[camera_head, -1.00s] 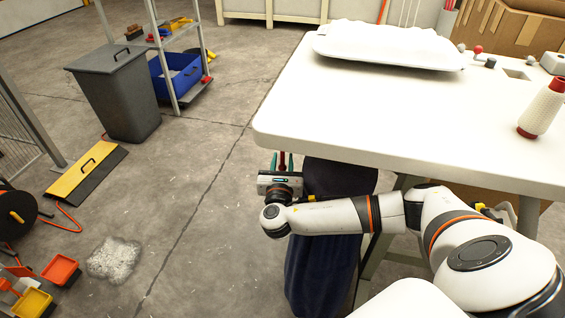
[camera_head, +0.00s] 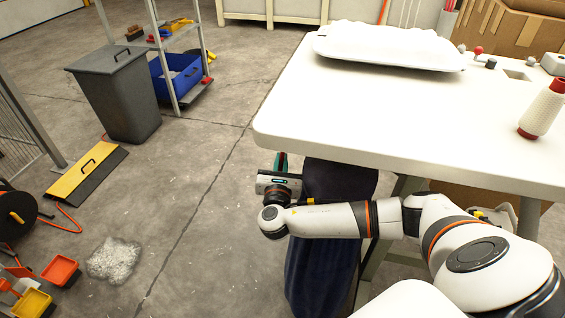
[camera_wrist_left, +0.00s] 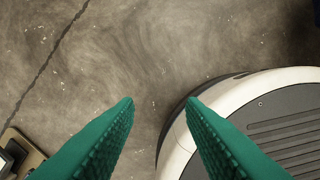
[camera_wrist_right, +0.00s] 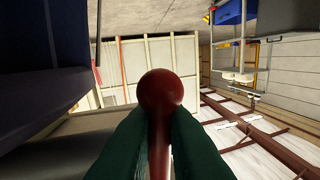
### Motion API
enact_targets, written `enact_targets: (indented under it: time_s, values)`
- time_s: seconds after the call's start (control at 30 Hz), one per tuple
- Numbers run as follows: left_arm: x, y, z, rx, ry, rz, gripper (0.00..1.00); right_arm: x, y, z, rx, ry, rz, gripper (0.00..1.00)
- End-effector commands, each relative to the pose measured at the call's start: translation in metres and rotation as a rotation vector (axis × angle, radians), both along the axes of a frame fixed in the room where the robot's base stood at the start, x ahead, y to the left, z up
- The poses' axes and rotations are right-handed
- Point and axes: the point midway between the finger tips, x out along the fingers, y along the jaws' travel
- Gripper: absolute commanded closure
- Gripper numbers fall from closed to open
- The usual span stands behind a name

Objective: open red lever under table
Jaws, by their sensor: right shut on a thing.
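The red lever (camera_wrist_right: 166,93), a round red knob on a red shaft, shows in the right wrist view. My right gripper (camera_wrist_right: 160,125) is shut on its shaft, with the knob standing out past the green fingertips. In the head view my right gripper (camera_head: 281,161) is beside the left edge of the white table (camera_head: 400,125), by the dark blue bag (camera_head: 322,240) hanging under it. My left gripper (camera_wrist_left: 162,103) shows only in the left wrist view, open and empty over the floor.
A white pillow (camera_head: 388,45) and a thread cone (camera_head: 542,108) are on the table. A grey bin (camera_head: 118,95), a blue crate (camera_head: 177,78) and a yellow-black ramp (camera_head: 87,172) stand on the left. The floor between is mostly clear, with a pile of white fluff (camera_head: 114,260).

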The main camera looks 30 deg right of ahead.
Motion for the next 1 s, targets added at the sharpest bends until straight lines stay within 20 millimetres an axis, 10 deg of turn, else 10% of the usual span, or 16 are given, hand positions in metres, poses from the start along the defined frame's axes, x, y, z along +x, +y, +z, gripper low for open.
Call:
enact_targets:
  time_s: [1.0]
  values:
    - [0.024, -0.004, 0.060, -0.004, -0.037, 0.006, 0.64, 0.014, 0.013, 0.005, 0.333, -0.385, 0.000, 1.00]
